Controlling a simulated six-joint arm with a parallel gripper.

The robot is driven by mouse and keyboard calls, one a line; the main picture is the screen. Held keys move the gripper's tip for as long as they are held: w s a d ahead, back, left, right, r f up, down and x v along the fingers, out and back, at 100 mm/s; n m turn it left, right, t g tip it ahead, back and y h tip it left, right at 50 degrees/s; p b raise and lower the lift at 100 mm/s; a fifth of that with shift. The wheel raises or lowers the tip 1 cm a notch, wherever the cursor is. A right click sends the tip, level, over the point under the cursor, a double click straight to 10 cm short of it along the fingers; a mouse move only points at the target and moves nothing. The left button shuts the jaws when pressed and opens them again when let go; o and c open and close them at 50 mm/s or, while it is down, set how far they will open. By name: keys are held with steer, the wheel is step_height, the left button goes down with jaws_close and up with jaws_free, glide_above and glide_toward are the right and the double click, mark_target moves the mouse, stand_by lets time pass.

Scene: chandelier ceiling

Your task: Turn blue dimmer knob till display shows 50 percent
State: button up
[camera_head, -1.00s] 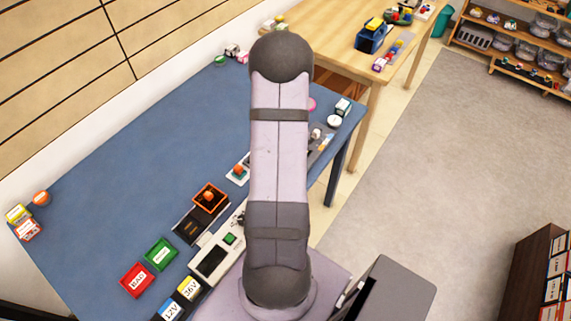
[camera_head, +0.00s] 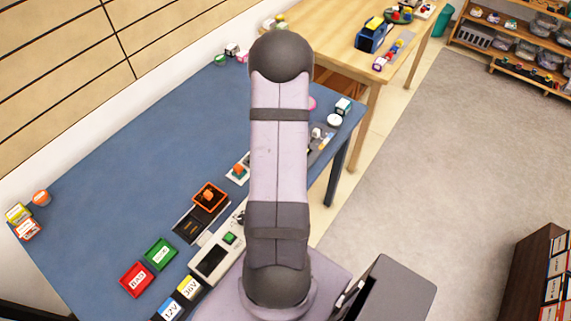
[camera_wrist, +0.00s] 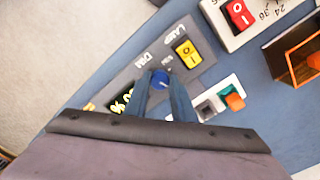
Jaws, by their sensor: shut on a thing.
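The blue dimmer knob (camera_wrist: 160,79) sits on a dark grey panel (camera_wrist: 205,66) in the wrist view. My gripper (camera_wrist: 161,88) is shut on the knob, with one finger on each side of it. A black display (camera_wrist: 121,102) with yellow characters lies left of the knob. The left finger partly covers it, and I cannot read its full value. In the head view my arm hides the knob and display.
A yellow rocker switch (camera_wrist: 186,52) is on the same panel. A white module with a red switch (camera_wrist: 238,13), an orange tray (camera_wrist: 300,58) and a white plate with a green-and-orange part (camera_wrist: 234,101) lie close by. The blue table (camera_head: 120,170) has free room at left.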

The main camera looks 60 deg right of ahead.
steer(key=m, duration=0.5)
steer(key=shift+m, duration=0.3)
stand_by(0.4)
steer(key=o, duration=1.1)
steer(key=shift+c, duration=0.2)
steer(key=shift+r+b, duration=1.05)
steer(key=shift+r, duration=2.65)
